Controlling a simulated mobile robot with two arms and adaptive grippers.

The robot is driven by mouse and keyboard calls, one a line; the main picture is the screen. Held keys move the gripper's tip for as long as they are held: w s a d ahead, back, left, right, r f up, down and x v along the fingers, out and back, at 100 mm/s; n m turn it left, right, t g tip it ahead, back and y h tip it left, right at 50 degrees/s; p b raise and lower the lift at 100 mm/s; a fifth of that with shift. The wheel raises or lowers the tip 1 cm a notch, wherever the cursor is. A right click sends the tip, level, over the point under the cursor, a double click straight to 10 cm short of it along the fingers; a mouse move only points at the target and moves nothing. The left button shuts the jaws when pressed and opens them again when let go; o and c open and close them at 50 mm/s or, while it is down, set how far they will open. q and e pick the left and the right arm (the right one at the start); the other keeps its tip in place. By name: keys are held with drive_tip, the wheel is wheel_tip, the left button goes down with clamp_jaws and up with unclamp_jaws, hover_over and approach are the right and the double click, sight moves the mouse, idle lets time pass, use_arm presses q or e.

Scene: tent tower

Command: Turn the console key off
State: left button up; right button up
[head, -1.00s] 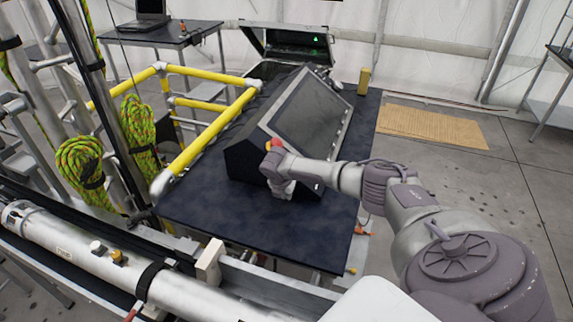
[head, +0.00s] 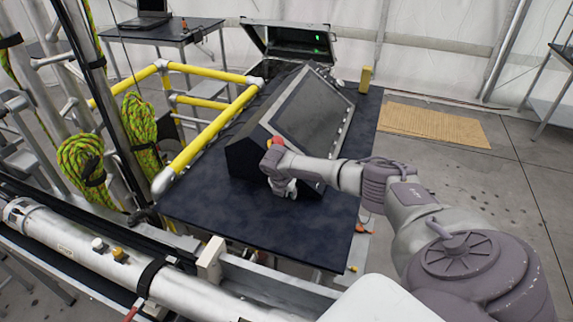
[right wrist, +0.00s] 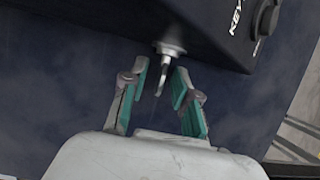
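The console (head: 295,115) is a dark slanted box with a large screen, standing on a dark blue table (head: 270,228). In the right wrist view a metal key (right wrist: 161,78) sticks out of a round silver lock on the console's dark face (right wrist: 205,25). My right gripper (right wrist: 162,84) is open, with its green-padded fingers on either side of the key and gaps showing on both sides. In the head view my right gripper (head: 284,187) is at the console's lower front edge, and the key is hidden there. My left gripper is not in view.
A red button (head: 277,141) sits on the console close to my right wrist. Beside the lock is a black knob (right wrist: 265,18) near lettering that starts "KEY". Yellow rails (head: 215,130) run left of the console. The table front is clear.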

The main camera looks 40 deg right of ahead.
drive_tip(key=v, duration=1.2)
drive_tip(key=shift+d, duration=0.1)
